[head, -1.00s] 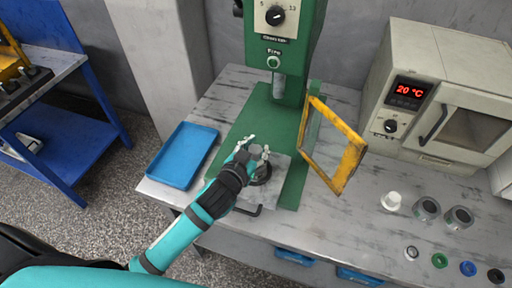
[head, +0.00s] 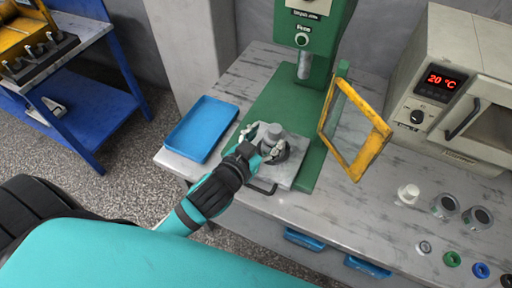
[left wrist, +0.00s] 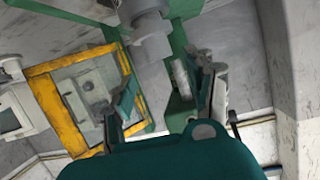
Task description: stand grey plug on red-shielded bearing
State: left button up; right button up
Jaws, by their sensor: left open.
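A grey plug (head: 272,132), a stepped cylinder, stands upright over the grey plate of the green press. In the left wrist view the fingers (left wrist: 165,80) are spread apart. A dark ring (head: 286,155) shows partly beneath the plug, half hidden by my gripper. I see no red shield, so I cannot tell what the plug stands on. My right gripper is out of view.
The press ram (head: 304,66) is above and behind the plate. A yellow-framed guard (head: 376,152) stands to the right, a blue tray (head: 201,128) to the left. A white part (head: 408,194), two grey cups (head: 444,206) and several rings (head: 452,258) lie at the right.

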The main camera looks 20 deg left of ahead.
pick_arm(q)
jog(key=shift+v, duration=2.4)
jog(key=s+a+f+g+y, duration=0.1)
jog(key=s+a+f+g, duration=0.3)
jog(key=s+f+g, duration=0.8)
jog(key=s+f, duration=0.2)
jog(key=f, duration=1.3)
jog(key=s+f, duration=0.3)
jog(key=f, duration=1.2)
jog(key=s+a+f+g, duration=0.1)
jog(key=s+a+f, duration=0.2)
jog(key=s+f, duration=1.1)
jog(key=shift+s+a+f, duration=0.2)
jog(key=shift+s, duration=0.5)
